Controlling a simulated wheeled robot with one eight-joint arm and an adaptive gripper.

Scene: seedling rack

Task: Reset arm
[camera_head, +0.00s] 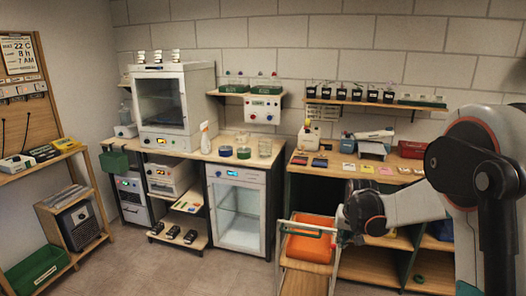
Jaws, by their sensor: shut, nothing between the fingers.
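My arm (415,206) reaches in from the right, its grey and black links bent at a large joint. My gripper (343,237) is at the arm's far end, small in the picture, beside the right edge of an orange tray (309,247). It is shut and holds nothing. Whether it touches the tray or its frame cannot be told.
The orange tray sits on a wooden cart (302,284) in front of a low shelf bench (372,268). A white-doored cabinet (237,211) stands left of it under a worktop. A seedling shelf (376,103) hangs above. The floor (150,272) at left centre is clear.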

